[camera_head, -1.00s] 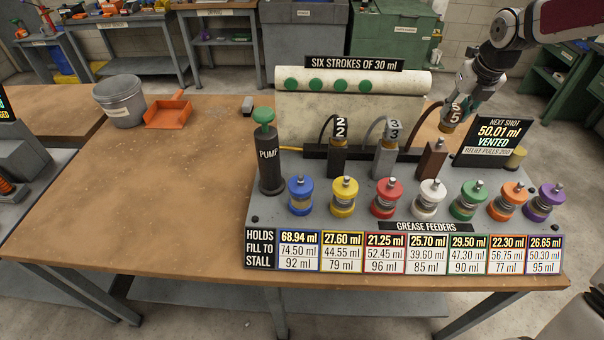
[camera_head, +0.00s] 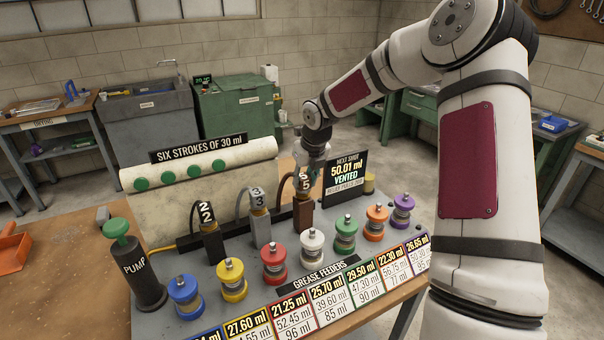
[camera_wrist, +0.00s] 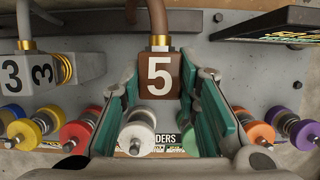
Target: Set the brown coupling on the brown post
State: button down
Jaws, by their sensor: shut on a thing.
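The brown coupling (camera_wrist: 160,76), marked 5, sits between the green-padded fingers of my gripper (camera_wrist: 164,88) in the wrist view. A brass collar and a brown hose (camera_wrist: 156,16) rise from it. In the head view my gripper (camera_head: 309,172) is shut on the coupling (camera_head: 304,184) at the back of the feeder board. The brown post (camera_head: 303,216) stands upright directly below the coupling. The two look in line and very close; I cannot tell whether the coupling is fully seated. The wrist view hides the post behind the coupling.
Posts with couplings 2 (camera_head: 207,213) and 3 (camera_head: 258,199) stand to the left. The NEXT SHOT sign (camera_head: 345,176) is close on the right. Several coloured feeders, including the white one (camera_head: 312,246), line the front. The black pump (camera_head: 143,275) stands at the left.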

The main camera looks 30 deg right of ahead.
jog(key=shift+f, duration=0.2)
jog(key=c, duration=1.1)
grip_release()
jog(key=shift+r, duration=0.1)
jog(key=v, duration=1.2)
jog(key=shift+s, duration=0.1)
